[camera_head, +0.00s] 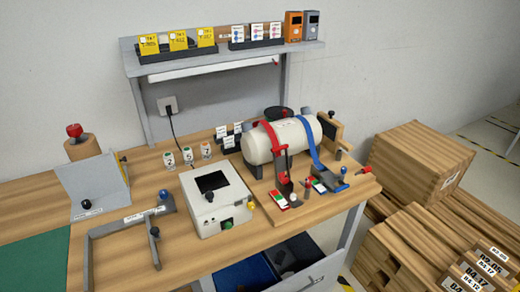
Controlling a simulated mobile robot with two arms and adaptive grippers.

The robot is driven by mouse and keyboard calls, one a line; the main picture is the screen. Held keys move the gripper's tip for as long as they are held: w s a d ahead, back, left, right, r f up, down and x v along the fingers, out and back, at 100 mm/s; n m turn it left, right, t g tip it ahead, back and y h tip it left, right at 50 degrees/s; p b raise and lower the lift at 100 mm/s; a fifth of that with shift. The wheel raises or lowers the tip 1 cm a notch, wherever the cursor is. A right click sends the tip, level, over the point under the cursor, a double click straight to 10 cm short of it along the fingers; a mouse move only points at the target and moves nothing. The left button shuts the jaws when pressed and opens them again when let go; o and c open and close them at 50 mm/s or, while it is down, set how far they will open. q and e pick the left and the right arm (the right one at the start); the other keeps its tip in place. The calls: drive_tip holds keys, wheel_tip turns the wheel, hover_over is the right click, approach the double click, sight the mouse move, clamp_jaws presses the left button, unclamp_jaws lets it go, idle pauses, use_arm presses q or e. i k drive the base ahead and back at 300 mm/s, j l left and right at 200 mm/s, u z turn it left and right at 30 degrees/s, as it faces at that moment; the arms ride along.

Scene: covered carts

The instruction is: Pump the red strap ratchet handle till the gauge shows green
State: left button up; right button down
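The red strap (265,130) runs over the white cylinder (285,139) on the wooden bench. Below the strap's front end stands a dark upright ratchet part with red on it (283,168); its exact handle position is too small to tell. A small gauge plate (279,200) with red, white and green patches lies in front of it; its reading cannot be made out. A blue strap (307,138) crosses the cylinder to the right, with a similar coloured plate (318,186) in front. Neither of my grippers is in view.
A white box with a dark screen (215,194) stands left of the straps. A grey bracket frame (95,245) lies further left. A shelf (225,58) overhangs the back. An open drawer (308,278) juts out below. Wooden crates (415,160) stand at right.

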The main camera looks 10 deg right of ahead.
sight(281, 164)
drive_tip(key=u, duration=0.35)
drive_tip(key=l+u, duration=1.05)
drive_tip(key=u, duration=0.15)
